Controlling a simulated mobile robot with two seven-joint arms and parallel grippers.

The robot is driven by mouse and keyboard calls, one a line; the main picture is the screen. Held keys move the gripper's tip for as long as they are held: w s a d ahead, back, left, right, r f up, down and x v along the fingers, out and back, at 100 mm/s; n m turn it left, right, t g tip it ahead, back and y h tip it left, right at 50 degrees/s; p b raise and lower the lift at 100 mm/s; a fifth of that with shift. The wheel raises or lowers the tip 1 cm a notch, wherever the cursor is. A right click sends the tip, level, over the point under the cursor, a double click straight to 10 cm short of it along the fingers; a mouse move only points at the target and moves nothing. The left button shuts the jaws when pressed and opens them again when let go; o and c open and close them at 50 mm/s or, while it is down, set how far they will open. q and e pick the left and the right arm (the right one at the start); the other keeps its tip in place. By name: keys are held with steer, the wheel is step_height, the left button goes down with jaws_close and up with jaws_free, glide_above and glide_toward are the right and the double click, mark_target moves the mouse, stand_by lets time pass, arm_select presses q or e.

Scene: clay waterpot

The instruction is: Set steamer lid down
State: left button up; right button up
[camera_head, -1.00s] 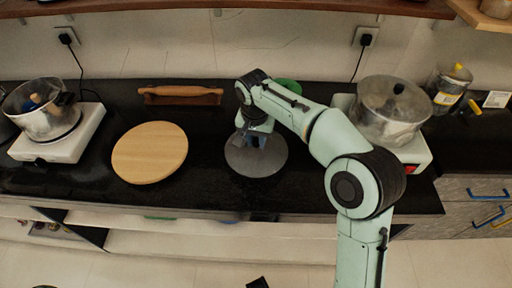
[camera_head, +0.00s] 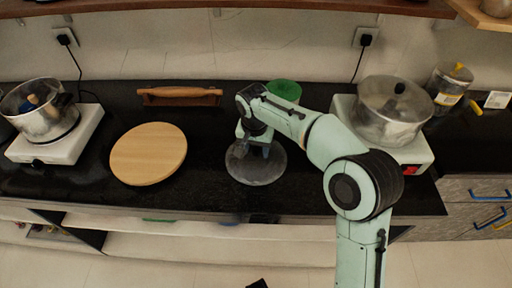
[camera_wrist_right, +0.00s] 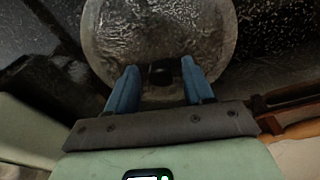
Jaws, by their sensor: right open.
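The steamer lid (camera_head: 258,174) is a round grey, glass-like disc. It lies flat on the black counter, between the round wooden board and the right-hand cooker. My right gripper (camera_head: 254,150) is just above the lid's middle, pointing down. In the right wrist view the lid (camera_wrist_right: 160,35) fills the top, and its dark knob (camera_wrist_right: 160,76) sits between the two blue fingers of my right gripper (camera_wrist_right: 158,80). The fingers are apart, with a gap on each side of the knob. My left gripper is not in view.
A round wooden board (camera_head: 148,154) lies to the left. A pot (camera_head: 392,112) stands on the right cooker, another pot (camera_head: 42,110) on the left one. A wooden rack (camera_head: 180,96) and a green object (camera_head: 284,91) are behind. Bare counter lies between board and lid.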

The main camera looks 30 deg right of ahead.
mark_target(255, 158)
arm_select(q)
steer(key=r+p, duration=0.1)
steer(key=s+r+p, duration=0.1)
steer(key=p, duration=0.1)
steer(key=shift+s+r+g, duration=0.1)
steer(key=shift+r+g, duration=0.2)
arm_select(e)
step_height(255, 158, up, 12)
steer(key=s+a, duration=0.1)
